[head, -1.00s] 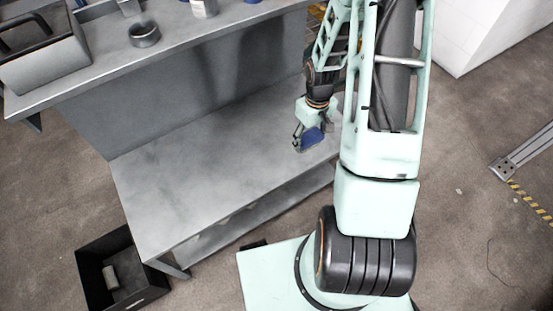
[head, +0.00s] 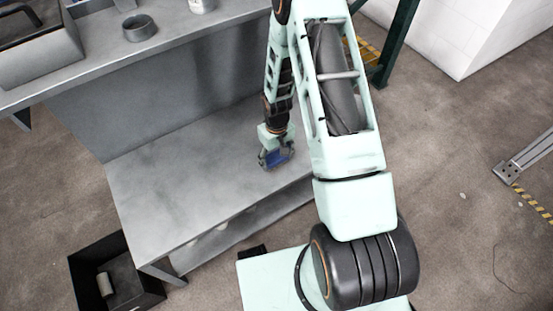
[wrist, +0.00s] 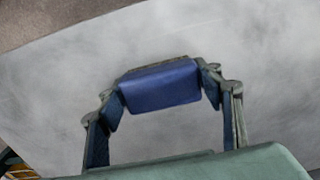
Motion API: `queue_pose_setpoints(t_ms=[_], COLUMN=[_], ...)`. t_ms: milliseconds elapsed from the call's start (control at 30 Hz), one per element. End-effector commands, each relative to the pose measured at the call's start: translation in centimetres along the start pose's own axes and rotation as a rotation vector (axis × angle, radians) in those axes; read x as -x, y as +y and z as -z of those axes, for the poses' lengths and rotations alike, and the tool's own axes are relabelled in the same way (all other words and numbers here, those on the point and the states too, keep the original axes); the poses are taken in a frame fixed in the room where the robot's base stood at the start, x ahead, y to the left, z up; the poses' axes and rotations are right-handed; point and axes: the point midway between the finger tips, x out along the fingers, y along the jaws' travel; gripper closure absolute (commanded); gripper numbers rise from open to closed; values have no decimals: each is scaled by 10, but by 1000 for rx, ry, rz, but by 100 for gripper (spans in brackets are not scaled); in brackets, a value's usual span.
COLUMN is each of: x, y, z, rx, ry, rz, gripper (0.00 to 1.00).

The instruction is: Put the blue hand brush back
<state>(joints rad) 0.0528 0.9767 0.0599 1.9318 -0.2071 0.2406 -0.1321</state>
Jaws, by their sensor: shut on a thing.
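The blue hand brush (head: 280,155) is held by my gripper (head: 274,158) over the grey workbench top (head: 190,180), towards its right part. In the wrist view the blue block of the brush (wrist: 160,86) sits between the two fingers of my gripper (wrist: 165,88), which close on its sides. A dark edge shows along its far side. The rest of the brush is hidden. I cannot tell how high it is above the bench top.
A raised grey shelf (head: 180,38) at the back carries a grey toolbox (head: 45,55), a dark ring (head: 139,27) and a white container (head: 201,5). A black bin (head: 128,277) with a light cylinder (head: 105,284) stands on the floor at front left. The bench's left and middle are clear.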

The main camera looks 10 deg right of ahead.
Motion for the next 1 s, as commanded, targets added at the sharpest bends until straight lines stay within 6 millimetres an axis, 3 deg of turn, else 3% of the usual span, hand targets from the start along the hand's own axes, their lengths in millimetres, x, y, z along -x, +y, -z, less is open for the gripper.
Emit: queue_pose_setpoints(t_ms=[333,367,500,867,1000], x=[-4,-4,-3,0,19], y=[0,0,0,1,1], z=[1,1,0,1,2], rx=[0,0,0,0,0], ry=[1,1,1,1,5], rz=[-1,-1,-1,-1,-2], gripper=[62,38,23,22,22])
